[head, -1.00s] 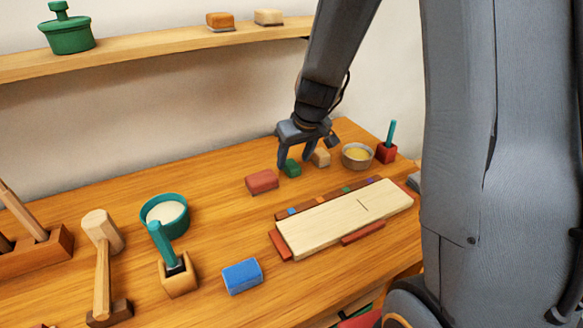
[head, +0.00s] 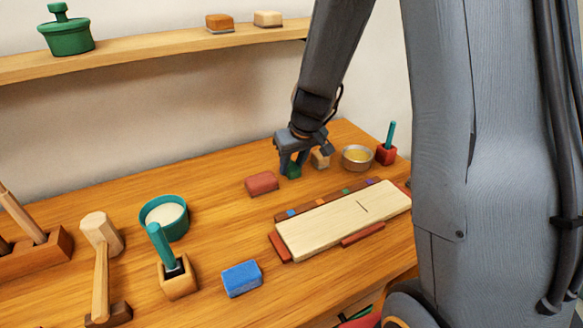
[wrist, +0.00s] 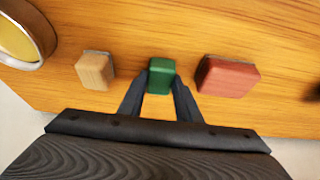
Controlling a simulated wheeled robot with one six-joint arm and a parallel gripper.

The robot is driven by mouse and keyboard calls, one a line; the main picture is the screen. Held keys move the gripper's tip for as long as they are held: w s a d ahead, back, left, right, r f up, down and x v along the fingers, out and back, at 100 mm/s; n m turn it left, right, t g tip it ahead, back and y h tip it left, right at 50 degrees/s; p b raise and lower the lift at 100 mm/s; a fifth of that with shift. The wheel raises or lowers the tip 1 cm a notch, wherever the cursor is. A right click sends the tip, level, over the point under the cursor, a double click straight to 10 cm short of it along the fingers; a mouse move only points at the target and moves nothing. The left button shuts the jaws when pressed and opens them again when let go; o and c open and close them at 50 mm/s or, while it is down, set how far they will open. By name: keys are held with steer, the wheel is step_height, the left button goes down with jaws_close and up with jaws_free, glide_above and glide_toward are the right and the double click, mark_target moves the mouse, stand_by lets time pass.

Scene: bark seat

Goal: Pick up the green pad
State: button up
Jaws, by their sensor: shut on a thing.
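The green pad (head: 294,171) is a small dark green block on the wooden table, near the wall at the back. It also shows in the wrist view (wrist: 161,75). My gripper (head: 292,166) points down and is shut on the green pad, one finger on each side. In the wrist view the two fingers (wrist: 160,95) meet the pad's sides. The pad appears to be at table height; I cannot tell if it touches the table.
A tan block (head: 320,159) and a red block (head: 262,183) flank the pad closely. A bowl with yellow contents (head: 357,157) and a red holder (head: 386,154) stand to the right. A pale board (head: 340,222) lies in front. A shelf (head: 150,61) runs above.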

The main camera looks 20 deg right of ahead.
mark_target(292, 167)
step_height(292, 167, up, 10)
steer(key=shift+p, duration=0.3)
